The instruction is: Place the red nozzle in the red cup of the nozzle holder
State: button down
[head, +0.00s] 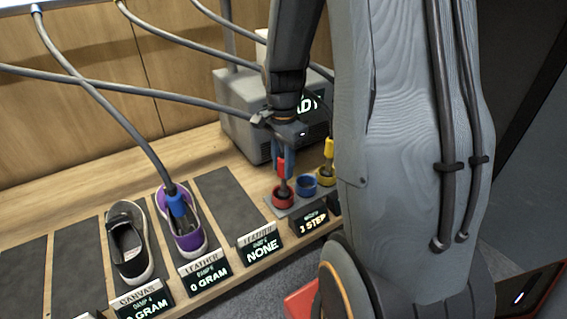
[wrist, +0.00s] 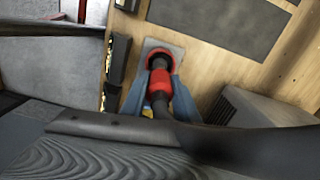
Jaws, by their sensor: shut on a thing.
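My gripper (head: 284,172) is shut on the red nozzle (head: 281,166), which hangs roughly upright from its grey hose. The nozzle's dark lower end is at the red cup (head: 283,199) of the nozzle holder (head: 281,211) and appears to be inside its rim. In the wrist view, blue fingers flank the red nozzle (wrist: 159,79), with the red cup (wrist: 158,57) right at its end. How deep the tip sits is hidden. The blue cup (head: 307,186) beside it looks empty. The yellow nozzle (head: 329,148) stands at the yellow cup (head: 326,176).
A grey machine (head: 240,118) with a lit display stands close behind the holder. A purple sneaker (head: 190,240) holds the blue nozzle (head: 177,204); a black sneaker (head: 127,240) is further left. Label signs (head: 262,246) line the front edge. Hoses cross above the bench.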

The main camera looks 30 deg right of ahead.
jog(key=shift+f, duration=0.15)
jog(key=c, duration=1.4)
grip_release()
notch_tip(320, 180, up, 12)
jog(key=b, duration=0.3)
jog(key=shift+a+f+n, duration=0.15)
jog(key=shift+a+n, duration=0.15)
jog(key=s+a+f+n, duration=0.2)
jog(key=a+f+n, duration=0.1)
jog(key=a+n, duration=0.1)
jog(key=s+a+f+n+t, duration=0.1)
jog(key=s+a+f+n, duration=0.2)
jog(key=n, duration=0.3)
jog(key=s+a+f+n, duration=0.2)
jog(key=a+f+n, duration=0.1)
jog(key=a+n, duration=0.2)
jog(key=shift+s+a+f+t, duration=0.1)
jog(key=shift+s+f+t, duration=0.2)
jog(key=shift+f, duration=0.1)
